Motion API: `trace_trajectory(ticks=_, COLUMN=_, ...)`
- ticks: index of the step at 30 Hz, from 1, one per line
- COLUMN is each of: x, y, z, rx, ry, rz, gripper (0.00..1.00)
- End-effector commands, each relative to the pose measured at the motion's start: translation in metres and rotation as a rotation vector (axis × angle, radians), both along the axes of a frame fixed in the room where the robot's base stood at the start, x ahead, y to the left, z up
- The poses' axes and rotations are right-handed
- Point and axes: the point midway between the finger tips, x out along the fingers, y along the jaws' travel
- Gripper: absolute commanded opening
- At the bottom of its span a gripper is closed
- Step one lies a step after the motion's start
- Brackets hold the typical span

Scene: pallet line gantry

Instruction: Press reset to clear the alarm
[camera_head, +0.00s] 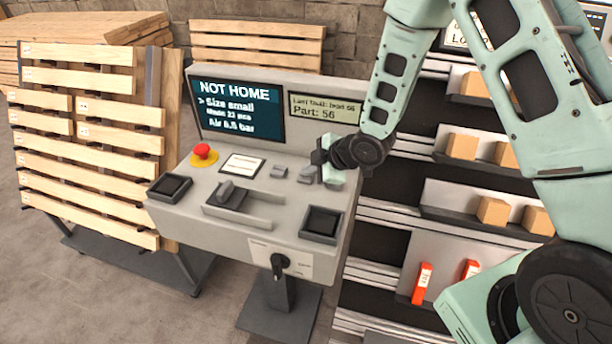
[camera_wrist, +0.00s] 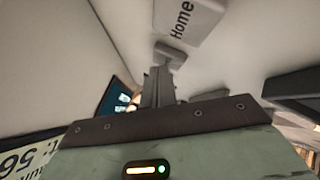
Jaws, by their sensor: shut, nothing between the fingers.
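A grey control console (camera_head: 190,210) stands in the middle of the head view. My gripper (camera_head: 320,172) is shut and empty, low over the right end of this row. In the wrist view, its fingertips (camera_wrist: 160,72) are near a small grey button (camera_wrist: 170,54), beside a key marked "Home" (camera_wrist: 185,18). Contact cannot be told.
A red mushroom button (camera_head: 203,153) on a yellow base is at the console's left. Wooden pallets (camera_head: 90,150) stand at left; shelves with boxes (camera_head: 462,146) are at right.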

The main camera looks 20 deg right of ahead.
Motion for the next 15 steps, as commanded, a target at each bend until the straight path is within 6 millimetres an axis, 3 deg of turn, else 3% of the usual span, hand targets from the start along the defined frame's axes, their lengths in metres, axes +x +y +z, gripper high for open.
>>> trace_trajectory(ticks=15, x=0.0, y=-0.0002, z=0.0092, rx=0.0, ry=0.0, rz=0.0, gripper=0.0)
